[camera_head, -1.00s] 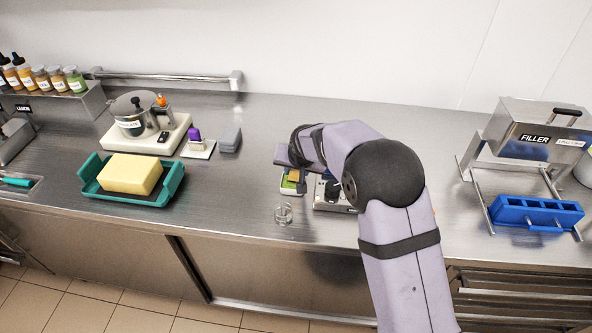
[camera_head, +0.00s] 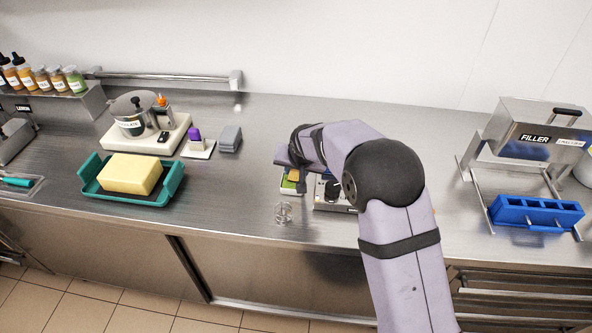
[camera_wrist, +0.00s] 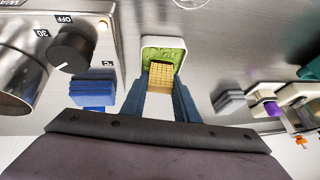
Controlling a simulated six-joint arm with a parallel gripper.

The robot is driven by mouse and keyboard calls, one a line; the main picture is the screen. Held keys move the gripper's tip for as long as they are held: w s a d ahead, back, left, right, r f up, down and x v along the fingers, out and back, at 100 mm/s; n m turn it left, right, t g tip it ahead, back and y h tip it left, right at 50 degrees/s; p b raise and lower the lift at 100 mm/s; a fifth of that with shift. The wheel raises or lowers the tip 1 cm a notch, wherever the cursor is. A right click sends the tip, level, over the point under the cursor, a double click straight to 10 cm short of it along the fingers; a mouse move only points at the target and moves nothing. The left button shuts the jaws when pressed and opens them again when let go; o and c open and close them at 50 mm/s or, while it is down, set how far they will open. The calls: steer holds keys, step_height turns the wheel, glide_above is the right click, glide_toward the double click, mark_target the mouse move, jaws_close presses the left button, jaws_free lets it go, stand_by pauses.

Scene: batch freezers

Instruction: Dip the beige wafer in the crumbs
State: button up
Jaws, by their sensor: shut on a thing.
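The beige wafer (camera_wrist: 160,78) is between the two blue fingers of my gripper (camera_wrist: 160,88) in the wrist view, and the fingers are shut on it. It is at the white-rimmed tray (camera_wrist: 149,41) of green crumbs (camera_wrist: 165,54), over its near part. I cannot tell whether the wafer touches the crumbs. In the head view my arm covers most of the gripper, and the tray (camera_head: 287,187) shows only in part below it.
A metal appliance with a black knob (camera_wrist: 72,52) stands beside the tray. Blue blocks (camera_wrist: 94,90) and a grey stack (camera_wrist: 229,101) lie on either side. A teal tray (camera_head: 88,188) is at left, a blue mould (camera_head: 520,214) at right.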

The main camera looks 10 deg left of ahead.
steer(key=shift+r, duration=0.15)
steer(key=shift+r+p, duration=1.8)
steer(key=shift+r, duration=0.95)
